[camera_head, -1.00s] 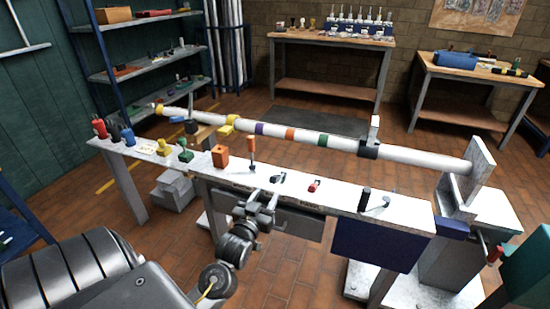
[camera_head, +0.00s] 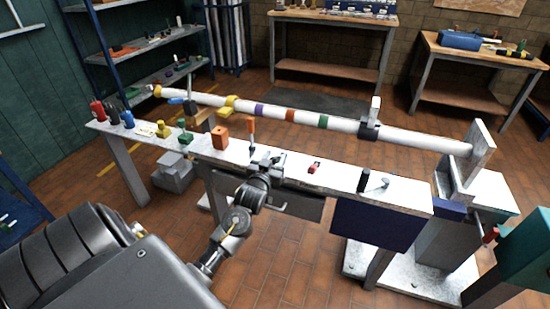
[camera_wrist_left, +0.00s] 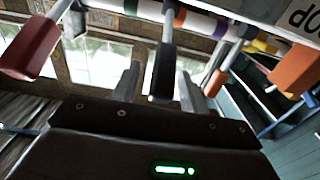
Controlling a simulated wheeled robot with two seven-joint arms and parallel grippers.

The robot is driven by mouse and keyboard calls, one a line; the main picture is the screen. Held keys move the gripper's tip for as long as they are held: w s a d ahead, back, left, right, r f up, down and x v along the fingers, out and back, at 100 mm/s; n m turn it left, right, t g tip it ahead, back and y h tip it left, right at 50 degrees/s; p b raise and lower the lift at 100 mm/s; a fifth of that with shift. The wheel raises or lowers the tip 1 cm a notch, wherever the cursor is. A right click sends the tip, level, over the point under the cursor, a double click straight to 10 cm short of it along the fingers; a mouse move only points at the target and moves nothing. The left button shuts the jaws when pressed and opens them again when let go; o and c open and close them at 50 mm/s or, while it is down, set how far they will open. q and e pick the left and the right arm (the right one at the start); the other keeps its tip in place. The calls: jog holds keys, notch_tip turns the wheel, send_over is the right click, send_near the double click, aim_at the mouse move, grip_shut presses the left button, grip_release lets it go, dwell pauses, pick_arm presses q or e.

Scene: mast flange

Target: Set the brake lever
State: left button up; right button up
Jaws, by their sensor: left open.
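A small dark-handled lever shows in the left wrist view (camera_wrist_left: 165,72), hanging into the space between the two fingers of my left gripper (camera_wrist_left: 157,80). The gripper is open, a finger on each side of the handle; contact is not clear. In the head view my left gripper (camera_head: 268,160) is at the front edge of the long bench (camera_head: 335,175) and hides this lever. Beside it stand an orange-handled lever (camera_head: 251,128) to the left and a red-handled one (camera_head: 314,166) to the right. No label shows which is the brake lever. My right gripper is out of view.
A white pipe with coloured bands (camera_head: 345,124) runs behind the bench. An orange block (camera_head: 221,138) stands left of the gripper, and a black upright handle (camera_head: 363,180) to the right. The tiled floor (camera_head: 265,265) in front is mostly clear.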

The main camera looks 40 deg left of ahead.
pick_arm(q)
jog(key=shift+w, duration=0.2)
grip_shut()
jog(key=shift+r, duration=0.1)
